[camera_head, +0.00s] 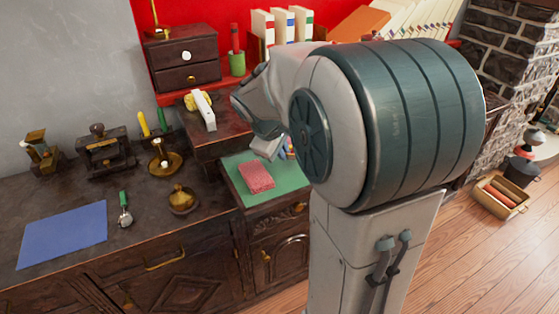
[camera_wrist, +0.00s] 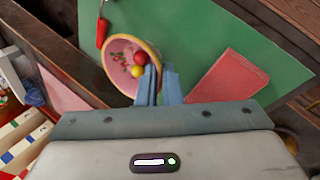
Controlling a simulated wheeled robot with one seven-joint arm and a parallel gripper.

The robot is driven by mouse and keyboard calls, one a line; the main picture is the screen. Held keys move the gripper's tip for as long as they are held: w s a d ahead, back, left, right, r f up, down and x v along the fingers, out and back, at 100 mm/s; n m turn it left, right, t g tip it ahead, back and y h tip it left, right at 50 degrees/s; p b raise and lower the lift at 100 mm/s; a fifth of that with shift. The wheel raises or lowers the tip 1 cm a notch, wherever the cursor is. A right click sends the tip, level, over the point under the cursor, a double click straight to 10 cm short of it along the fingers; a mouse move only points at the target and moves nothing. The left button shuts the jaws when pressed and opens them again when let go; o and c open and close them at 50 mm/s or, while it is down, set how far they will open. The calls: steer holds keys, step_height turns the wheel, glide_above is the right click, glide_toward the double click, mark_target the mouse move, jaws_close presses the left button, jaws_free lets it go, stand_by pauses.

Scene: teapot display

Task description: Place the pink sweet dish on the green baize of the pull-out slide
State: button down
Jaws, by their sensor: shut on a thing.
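The pink sweet dish (camera_wrist: 118,56) shows in the wrist view as a round bowl with a yellowish rim, holding a red and a yellow ball. My gripper (camera_wrist: 158,80) is shut on the right side of its rim. The dish overlaps the left part of the green baize (camera_wrist: 215,35); I cannot tell whether it touches it or hangs above.
A flat pinkish-red block (camera_head: 256,177) lies on the baize, right of my fingers in the wrist view (camera_wrist: 228,76). A red pepper-like thing (camera_wrist: 102,30) is beside the dish. A brass pot (camera_head: 183,201) stands on the desk left of the slide. The baize's front strip is bare.

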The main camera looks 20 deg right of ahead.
steer(key=shift+f+b, duration=0.45)
steer(key=shift+f, duration=1.4)
steer(key=shift+f, duration=0.15)
steer(key=c, duration=1.6)
jaws_free()
steer(key=shift+r, duration=0.25)
steer(key=p+v, duration=0.3)
steer(key=v, duration=0.9)
steer(key=s+a+f+m+y, duration=0.1)
steer(key=s+a+f+m, duration=0.1)
steer(key=s, duration=0.3)
steer(key=s+a+f+m+y, duration=0.2)
steer(key=s+f, duration=0.2)
steer(key=s, duration=0.1)
steer(key=s+a+f+m+g+y, duration=0.1)
steer(key=s+a+f+m, duration=0.1)
steer(key=s, duration=0.3)
steer(key=shift+s+a+f+y, duration=0.25)
steer(key=shift+f+y, duration=0.15)
steer(key=shift+f, duration=0.15)
